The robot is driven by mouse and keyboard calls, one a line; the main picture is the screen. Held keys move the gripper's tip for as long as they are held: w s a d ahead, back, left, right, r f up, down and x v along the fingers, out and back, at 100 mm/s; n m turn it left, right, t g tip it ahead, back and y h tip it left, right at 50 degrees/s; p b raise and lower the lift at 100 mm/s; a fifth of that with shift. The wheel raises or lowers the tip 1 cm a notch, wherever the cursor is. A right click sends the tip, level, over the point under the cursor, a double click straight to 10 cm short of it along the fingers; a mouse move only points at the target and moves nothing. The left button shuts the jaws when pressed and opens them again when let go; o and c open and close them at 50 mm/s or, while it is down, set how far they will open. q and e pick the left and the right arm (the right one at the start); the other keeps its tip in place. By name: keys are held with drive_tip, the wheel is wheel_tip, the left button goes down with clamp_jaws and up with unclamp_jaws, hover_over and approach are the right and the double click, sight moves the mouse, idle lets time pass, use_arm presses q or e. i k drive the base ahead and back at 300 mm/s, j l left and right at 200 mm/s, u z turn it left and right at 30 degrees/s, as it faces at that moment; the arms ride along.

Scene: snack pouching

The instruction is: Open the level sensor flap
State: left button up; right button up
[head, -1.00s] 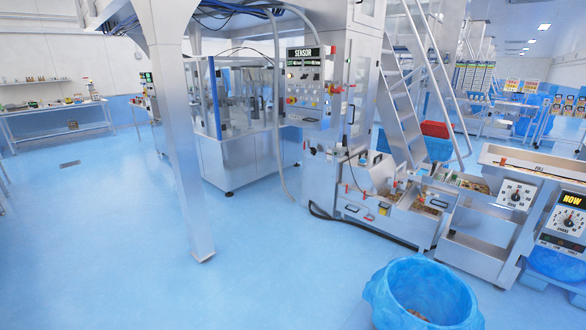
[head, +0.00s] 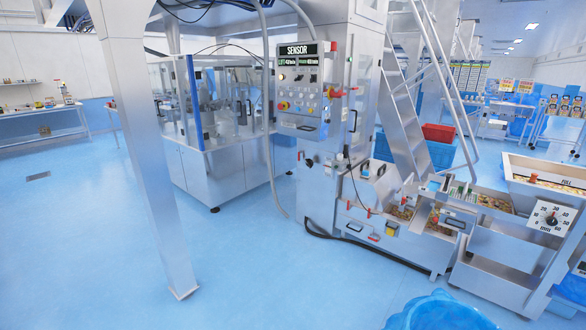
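In the head view, a tall steel machine stands at the centre with a control panel (head: 301,85) on it. I cannot tell which part is the level sensor flap. Neither of my grippers shows in this view.
A steel post (head: 140,160) stands at the left front. A blue-lined bin (head: 440,312) is at the bottom edge. A stair (head: 410,100) and a hopper with a dial (head: 550,217) are on the right. A dark hose lies by the machine's base. Blue floor is open between post and machine.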

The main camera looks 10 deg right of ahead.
sight(391, 230)
drive_tip(key=i, duration=1.05)
drive_tip(key=i+z, duration=0.35)
drive_tip(key=i+j+z, duration=0.15)
drive_tip(key=i+z, duration=0.2)
drive_tip(key=i, duration=0.2)
drive_tip(key=i+z, duration=0.2)
drive_tip(key=z, duration=0.25)
drive_tip(key=i+j+z, duration=0.1)
drive_tip(key=z, duration=0.3)
drive_tip(key=i+z, duration=0.35)
drive_tip(key=i+j+z, duration=0.15)
drive_tip(key=z, duration=0.25)
drive_tip(key=i+j+z, duration=0.2)
drive_tip(key=z, duration=0.15)
drive_tip(key=i, duration=0.1)
